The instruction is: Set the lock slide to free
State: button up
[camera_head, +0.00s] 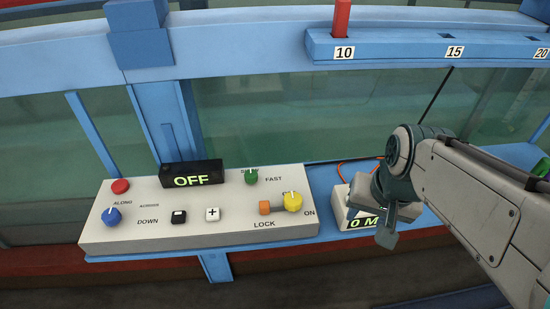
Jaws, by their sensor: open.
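The lock slide is a small orange block (264,208) at the left end of a short slot on the pale control panel (135,233), above the word LOCK. A yellow knob (293,201) sits just right of it and covers the slot's right end and any label there. My gripper (388,237) is right of the panel, in front of a small white box with a lit display. It is open, apart from the slide, and seen edge-on, so the gap between its fingers is hard to make out.
The panel also carries a green knob (251,177), a blue knob (112,216), a red button (120,186), black (179,216) and white (212,214) buttons, and a display reading OFF (191,174). The white box (344,214) stands right of the panel. Glass rises behind.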

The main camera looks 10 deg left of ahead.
jog(key=w+a+r+m+g+y+p, duration=0.2)
jog(key=w+a+r+m+p, duration=0.15)
jog(key=a+m, duration=0.3)
jog(key=m+g+y+p, duration=0.2)
jog(key=m, duration=0.5)
send_near(265, 204)
jog(key=x, duration=0.9)
jog(key=shift+f, duration=0.1)
grip_shut()
